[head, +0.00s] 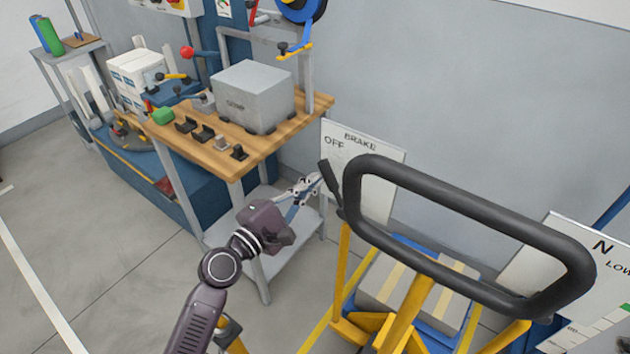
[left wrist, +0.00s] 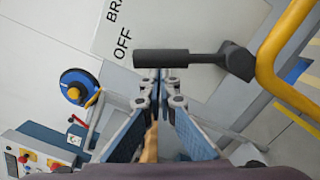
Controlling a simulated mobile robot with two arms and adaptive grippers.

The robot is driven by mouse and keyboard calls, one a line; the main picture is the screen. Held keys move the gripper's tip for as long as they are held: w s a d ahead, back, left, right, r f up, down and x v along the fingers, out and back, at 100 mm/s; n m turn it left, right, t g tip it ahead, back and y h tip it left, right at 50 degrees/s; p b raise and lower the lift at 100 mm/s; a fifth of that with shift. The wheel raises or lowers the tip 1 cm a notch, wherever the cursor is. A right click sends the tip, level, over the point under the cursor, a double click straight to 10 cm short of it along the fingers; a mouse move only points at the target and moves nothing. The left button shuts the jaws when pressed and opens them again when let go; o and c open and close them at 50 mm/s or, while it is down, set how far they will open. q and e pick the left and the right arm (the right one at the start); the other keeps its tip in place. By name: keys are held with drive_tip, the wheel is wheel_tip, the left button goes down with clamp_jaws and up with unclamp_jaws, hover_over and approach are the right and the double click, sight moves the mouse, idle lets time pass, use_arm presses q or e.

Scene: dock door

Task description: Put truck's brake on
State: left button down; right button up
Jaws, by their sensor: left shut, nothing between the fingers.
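The truck's brake lever (head: 331,186) is a short black grip on a pivot at the left of the black handle loop (head: 470,215). It tilts up and left, toward the word OFF on the white brake sign (head: 378,160) behind it. In the left wrist view the lever's grip (left wrist: 165,58) lies across the picture just beyond my fingertips. My left gripper (head: 316,180) is shut and empty, its tips right beside the lever's grip. I cannot tell whether they touch it. The sign's OFF (left wrist: 122,45) also shows there. My right gripper is not in view.
A wooden workbench (head: 255,150) with a grey box (head: 252,97) and small parts stands left of the truck. The yellow truck frame (head: 410,310) carries a strapped box (head: 415,285). A second sign (head: 600,280) stands at the right. Floor at the left is clear.

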sight(336, 185)
use_arm(q)
drive_tip(key=s+d+r+m+p, duration=0.1)
drive_tip(key=m, duration=0.1)
drive_tip(key=d+r+m+p, duration=0.1)
drive_tip(key=m+p, duration=0.1)
drive_tip(key=s+d+r+m+p, duration=0.1)
drive_tip(key=m+p, duration=0.1)
drive_tip(key=shift+s+d, duration=0.3)
drive_tip(key=shift+d, duration=0.1)
drive_tip(key=shift+s+d+m+g+p, duration=0.3)
drive_tip(key=shift+s+d+m+p, duration=0.3)
drive_tip(key=shift+m, duration=0.5)
drive_tip(key=shift+s+d+f+m+p, duration=0.1)
drive_tip(key=shift+s+d+m+p, duration=0.3)
drive_tip(key=shift+d+m, duration=0.25)
drive_tip(key=shift+s+d+f+m+p, duration=0.2)
drive_tip(key=shift+d+m+p, duration=0.25)
drive_tip(key=shift+m, duration=0.3)
drive_tip(key=shift+s+d+f+m+p, duration=0.1)
drive_tip(key=shift+s+d+m+p, duration=0.35)
drive_tip(key=shift+m, duration=0.25)
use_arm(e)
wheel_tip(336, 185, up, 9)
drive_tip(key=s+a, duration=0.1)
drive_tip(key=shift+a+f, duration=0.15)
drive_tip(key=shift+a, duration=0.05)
use_arm(q)
drive_tip(key=shift+d, duration=0.1)
